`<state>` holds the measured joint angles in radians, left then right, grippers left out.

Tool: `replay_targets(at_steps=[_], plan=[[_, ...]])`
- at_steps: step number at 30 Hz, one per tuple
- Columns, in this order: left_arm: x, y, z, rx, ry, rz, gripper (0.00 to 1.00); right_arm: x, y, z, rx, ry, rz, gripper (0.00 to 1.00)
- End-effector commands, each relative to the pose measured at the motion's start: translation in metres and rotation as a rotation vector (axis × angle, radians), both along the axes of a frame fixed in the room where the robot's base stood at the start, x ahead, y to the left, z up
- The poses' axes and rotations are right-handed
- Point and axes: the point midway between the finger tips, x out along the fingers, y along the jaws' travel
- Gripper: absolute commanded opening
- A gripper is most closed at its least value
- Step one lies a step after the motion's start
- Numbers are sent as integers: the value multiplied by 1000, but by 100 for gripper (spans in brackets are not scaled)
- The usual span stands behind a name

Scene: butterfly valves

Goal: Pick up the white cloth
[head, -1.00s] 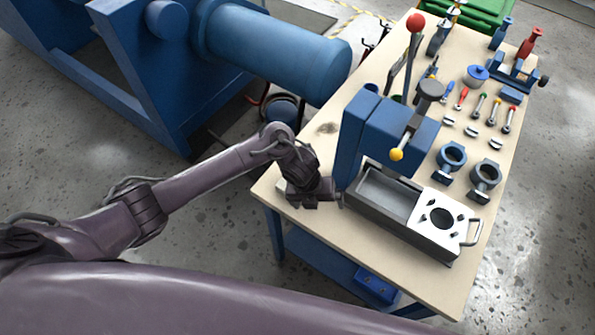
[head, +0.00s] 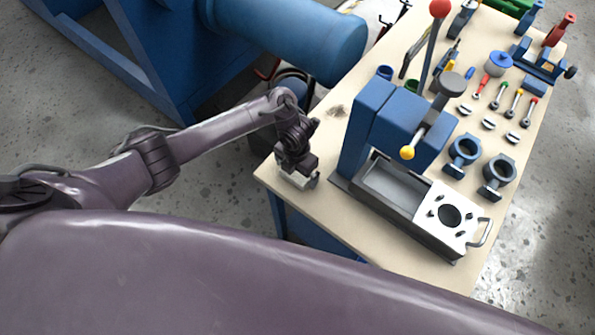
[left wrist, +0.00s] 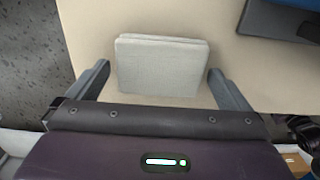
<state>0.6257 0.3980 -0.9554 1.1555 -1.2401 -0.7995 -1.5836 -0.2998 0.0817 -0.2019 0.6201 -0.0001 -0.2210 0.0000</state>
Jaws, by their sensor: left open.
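The white cloth (left wrist: 161,65) lies folded flat on the table in the left wrist view, between the two open fingers of my left gripper (left wrist: 165,88). Neither finger appears to touch it; there is a gap on each side. In the head view, my left gripper (head: 297,181) is over the near left corner of the table, beside the blue press. A small pale part of the cloth (head: 294,179) shows under it; the rest is hidden by the gripper. My right gripper is not in view.
The blue press (head: 405,125) with its grey tray and white plate (head: 436,197) stands just right of my left gripper. Rings (head: 498,172) and small tools lie farther right. The table (head: 395,262) ends close to the gripper's left. A blue machine (head: 290,35) stands behind.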

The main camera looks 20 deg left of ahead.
Motion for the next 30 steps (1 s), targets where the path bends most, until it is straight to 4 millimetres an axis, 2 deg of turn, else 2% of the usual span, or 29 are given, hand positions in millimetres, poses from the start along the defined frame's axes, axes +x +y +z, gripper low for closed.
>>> replay_targets(at_steps=[2, 6, 15, 25, 30], plan=[[0, 0, -1, 0, -1, 0, 100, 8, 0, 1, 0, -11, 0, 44], [0, 0, 0, 0, -1, 0, 97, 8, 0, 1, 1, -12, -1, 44], [0, 0, 0, 0, -1, 1, 59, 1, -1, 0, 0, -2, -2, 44], [1, 0, 4, -1, -2, 1, 59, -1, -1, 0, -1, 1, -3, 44], [2, 0, 21, -1, -4, 1, 59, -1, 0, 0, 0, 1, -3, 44]])
